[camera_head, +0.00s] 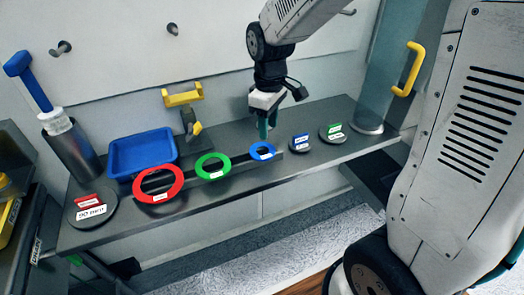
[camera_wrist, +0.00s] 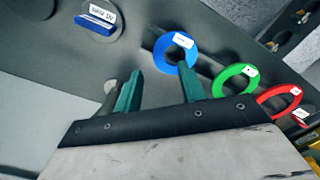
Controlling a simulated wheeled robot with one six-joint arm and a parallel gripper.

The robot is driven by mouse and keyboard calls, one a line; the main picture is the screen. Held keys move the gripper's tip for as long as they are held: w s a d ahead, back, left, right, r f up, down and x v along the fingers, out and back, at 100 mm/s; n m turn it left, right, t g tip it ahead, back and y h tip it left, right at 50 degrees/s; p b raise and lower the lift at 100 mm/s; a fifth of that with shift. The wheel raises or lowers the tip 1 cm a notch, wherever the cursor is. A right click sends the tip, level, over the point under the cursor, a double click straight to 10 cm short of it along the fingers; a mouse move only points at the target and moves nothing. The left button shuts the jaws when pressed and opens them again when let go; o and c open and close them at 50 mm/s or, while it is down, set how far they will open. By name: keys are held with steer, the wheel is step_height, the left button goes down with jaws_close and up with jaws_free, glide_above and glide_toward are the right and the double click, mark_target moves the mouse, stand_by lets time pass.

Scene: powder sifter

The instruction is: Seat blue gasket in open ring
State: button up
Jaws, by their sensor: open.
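The blue gasket (camera_head: 254,150) is a flat ring with a white label, on a dark rack at the middle of the bench. It also shows in the wrist view (camera_wrist: 158,50), just beyond my right-hand fingertip. My gripper (camera_head: 265,130) points down just behind and above the blue gasket in the head view. Its green fingers (camera_wrist: 160,72) are apart with nothing between them. Whether a finger touches the gasket I cannot tell. I cannot make out an open ring for certain in either view.
A green ring (camera_head: 200,166) and a red ring (camera_head: 177,185) are left of the blue gasket. Dark discs with blue (camera_head: 300,148), green (camera_head: 333,138) and red (camera_head: 92,221) tags stand on the bench. A blue tray (camera_head: 142,153) and a glassy column (camera_head: 385,70) stand near the back.

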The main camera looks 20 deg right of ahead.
mark_target(267, 145)
steer(key=shift+w+f, duration=0.15)
steer(key=shift+f, duration=2.5)
steer(key=shift+f, duration=0.1)
jaws_close()
